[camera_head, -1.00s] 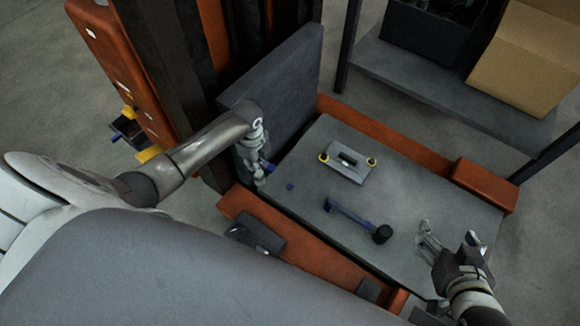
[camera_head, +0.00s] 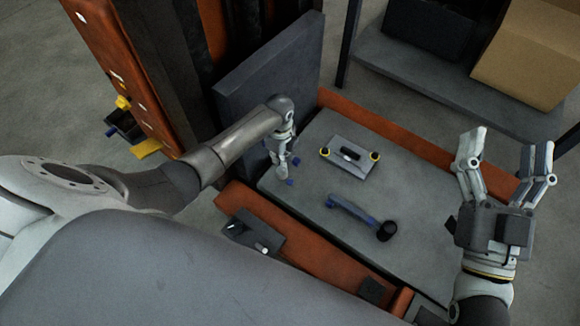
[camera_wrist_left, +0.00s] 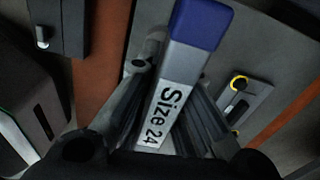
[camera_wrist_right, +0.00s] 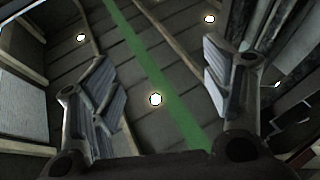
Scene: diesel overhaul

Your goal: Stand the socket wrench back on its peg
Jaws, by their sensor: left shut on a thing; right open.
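My left gripper (camera_head: 284,165) is over the left end of the grey table top. It is shut on a grey bar with a blue end, marked "Size 24", which I take to be the socket wrench (camera_wrist_left: 175,95). In the head view only small blue bits of it show at the fingers, so its tilt is hard to tell. A dark block (camera_head: 252,233) on the orange front ledge has a small pale cylinder (camera_head: 262,248), possibly the peg; a similar pale stub shows in the left wrist view (camera_wrist_left: 42,36). My right gripper (camera_head: 505,165) is open, empty and raised at the right.
A blue-handled tool with a black head (camera_head: 352,211) lies on the table top (camera_head: 420,250). A dark upright panel (camera_head: 265,90) stands behind my left arm. A shelf with a cardboard box (camera_head: 525,55) is at the back right.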

